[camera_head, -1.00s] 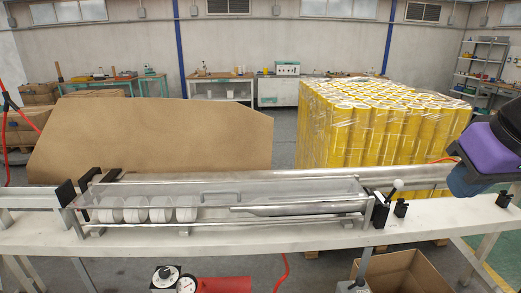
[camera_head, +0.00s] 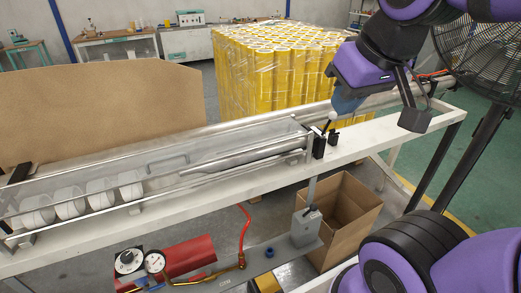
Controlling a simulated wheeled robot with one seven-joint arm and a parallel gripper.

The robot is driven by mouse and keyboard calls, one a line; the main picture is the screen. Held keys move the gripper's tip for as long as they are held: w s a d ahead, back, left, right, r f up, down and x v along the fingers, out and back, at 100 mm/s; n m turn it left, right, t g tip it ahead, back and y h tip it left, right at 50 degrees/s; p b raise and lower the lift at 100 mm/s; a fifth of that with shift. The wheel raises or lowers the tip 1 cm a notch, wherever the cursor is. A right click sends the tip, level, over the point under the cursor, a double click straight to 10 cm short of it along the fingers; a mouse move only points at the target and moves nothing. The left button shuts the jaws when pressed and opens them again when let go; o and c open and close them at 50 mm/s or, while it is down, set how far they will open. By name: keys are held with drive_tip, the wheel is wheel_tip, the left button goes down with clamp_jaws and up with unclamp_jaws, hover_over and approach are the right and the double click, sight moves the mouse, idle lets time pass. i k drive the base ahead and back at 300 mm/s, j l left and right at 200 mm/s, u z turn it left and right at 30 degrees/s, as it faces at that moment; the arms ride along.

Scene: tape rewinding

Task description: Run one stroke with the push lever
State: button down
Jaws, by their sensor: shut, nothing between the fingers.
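My gripper (camera_head: 346,104) is a blue-grey tip below my purple wrist. It is shut and points down just above and right of the knob. I cannot tell whether it touches the knob.
A white bench frame (camera_head: 365,146) carries the machine. Below are an open cardboard box (camera_head: 347,212), a grey box on a post (camera_head: 305,226), gauges (camera_head: 154,262) and a red cylinder (camera_head: 190,257). Wrapped yellow tubes (camera_head: 265,65) stand behind; a fan (camera_head: 485,50) stands at right.

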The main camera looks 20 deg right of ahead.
sight(314, 207)
drive_tip(key=k+l, duration=0.1)
drive_tip(key=l, duration=0.2)
drive_tip(key=k+l, duration=0.1)
drive_tip(key=l, duration=0.15)
drive_tip(key=k+l, duration=0.1)
drive_tip(key=l, duration=0.2)
drive_tip(key=k+l, duration=0.15)
drive_tip(key=k, duration=0.1)
